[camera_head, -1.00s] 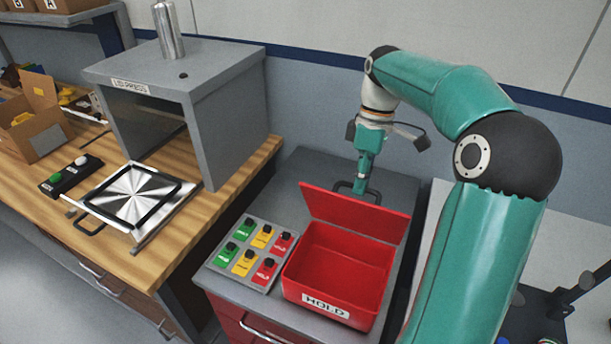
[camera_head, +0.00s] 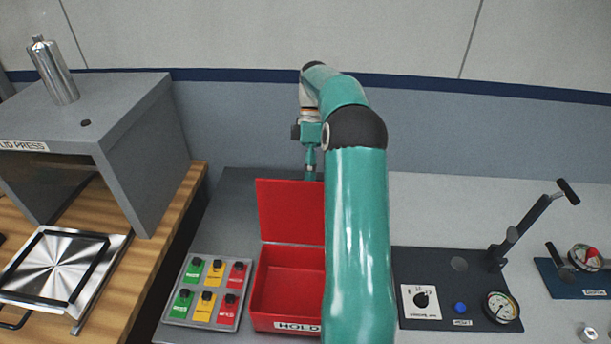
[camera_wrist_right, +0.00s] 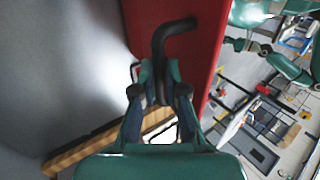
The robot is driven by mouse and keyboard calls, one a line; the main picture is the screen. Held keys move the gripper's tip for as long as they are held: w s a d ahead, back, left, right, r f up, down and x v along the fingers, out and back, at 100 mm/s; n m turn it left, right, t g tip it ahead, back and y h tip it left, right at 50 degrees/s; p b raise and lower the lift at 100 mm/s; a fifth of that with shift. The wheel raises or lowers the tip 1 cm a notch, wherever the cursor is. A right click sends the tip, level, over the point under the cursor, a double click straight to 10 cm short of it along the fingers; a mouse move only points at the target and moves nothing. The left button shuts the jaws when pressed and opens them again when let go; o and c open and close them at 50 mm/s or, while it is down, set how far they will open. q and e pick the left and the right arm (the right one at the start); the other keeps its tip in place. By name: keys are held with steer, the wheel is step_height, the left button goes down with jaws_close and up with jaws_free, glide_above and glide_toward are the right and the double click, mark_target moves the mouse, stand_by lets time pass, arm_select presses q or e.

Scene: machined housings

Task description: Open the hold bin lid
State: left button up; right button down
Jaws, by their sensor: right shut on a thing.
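The red hold bin (camera_head: 287,282) stands on the grey cabinet top, its inside visible and empty where my arm does not cover it. Its red lid (camera_head: 284,212) stands up at the back edge, open. My right gripper (camera_head: 311,174) is behind the lid's top edge, its fingertips partly hidden there. In the right wrist view, my right gripper (camera_wrist_right: 158,92) is shut on the black lid handle (camera_wrist_right: 172,32), against the red lid (camera_wrist_right: 199,50). My right arm covers the right part of bin and lid. My left gripper is out of view.
A panel of green, yellow and red tags (camera_head: 208,292) lies left of the bin. The grey lid press (camera_head: 130,140) stands on the wooden bench at left. A dark panel with a lever and gauge (camera_head: 457,285) is at right. The wall runs close behind.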

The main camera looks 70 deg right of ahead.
steer(key=shift+s+f, duration=0.15)
steer(key=shift+f, duration=0.15)
steer(key=c, duration=1.2)
jaws_free()
steer(key=shift+r, duration=0.15)
